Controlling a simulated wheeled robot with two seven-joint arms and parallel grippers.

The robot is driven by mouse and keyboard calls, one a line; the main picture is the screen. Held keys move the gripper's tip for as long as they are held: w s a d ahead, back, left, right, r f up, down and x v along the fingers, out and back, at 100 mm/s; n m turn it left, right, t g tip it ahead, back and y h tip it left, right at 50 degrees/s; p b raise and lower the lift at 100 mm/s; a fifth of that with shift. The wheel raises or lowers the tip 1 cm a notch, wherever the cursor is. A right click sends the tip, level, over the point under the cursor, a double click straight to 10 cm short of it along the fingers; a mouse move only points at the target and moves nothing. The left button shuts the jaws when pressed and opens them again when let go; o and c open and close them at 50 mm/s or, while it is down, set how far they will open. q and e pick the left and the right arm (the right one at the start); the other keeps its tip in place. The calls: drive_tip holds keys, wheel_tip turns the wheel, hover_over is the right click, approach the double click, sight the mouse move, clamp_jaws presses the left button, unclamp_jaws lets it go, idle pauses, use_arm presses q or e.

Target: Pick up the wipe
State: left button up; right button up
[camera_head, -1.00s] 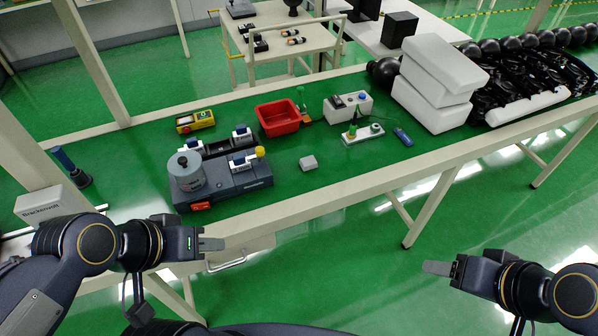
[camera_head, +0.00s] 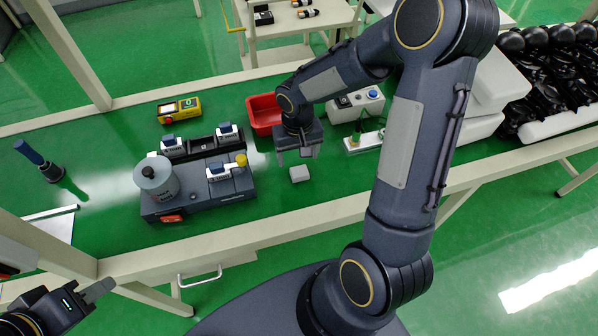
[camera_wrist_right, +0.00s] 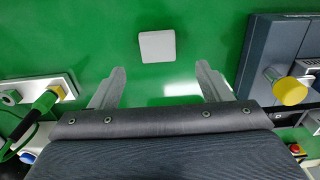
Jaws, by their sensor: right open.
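The wipe, a small pale grey block-like pad (camera_head: 299,173), lies flat on the green bench top, right of the grey device. It also shows in the right wrist view (camera_wrist_right: 157,46), ahead of the gripper and between the lines of its fingers, apart from them. My right gripper (camera_head: 298,155) points down above the bench, just behind the wipe. In the right wrist view its two fingers (camera_wrist_right: 160,85) are spread with nothing between them. My left gripper (camera_head: 103,287) is low at the left, away from the wipe; its jaw gap is not clear.
The grey device (camera_head: 205,198) with a round canister stands left of the wipe. A red bin (camera_head: 262,112) is behind my right gripper. A white switch plate (camera_head: 358,143) lies to the right. Bench around the wipe's front is clear.

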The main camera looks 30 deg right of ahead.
sight(300, 171)
drive_tip(key=f, duration=0.5)
drive_tip(key=shift+s+f+p, duration=0.25)
drive_tip(key=shift+s+p, duration=0.05)
drive_tip(key=shift+s, duration=0.05)
drive_tip(key=c, duration=1.1)
drive_tip(key=shift+o, duration=0.2)
drive_tip(key=shift+r, duration=0.15)
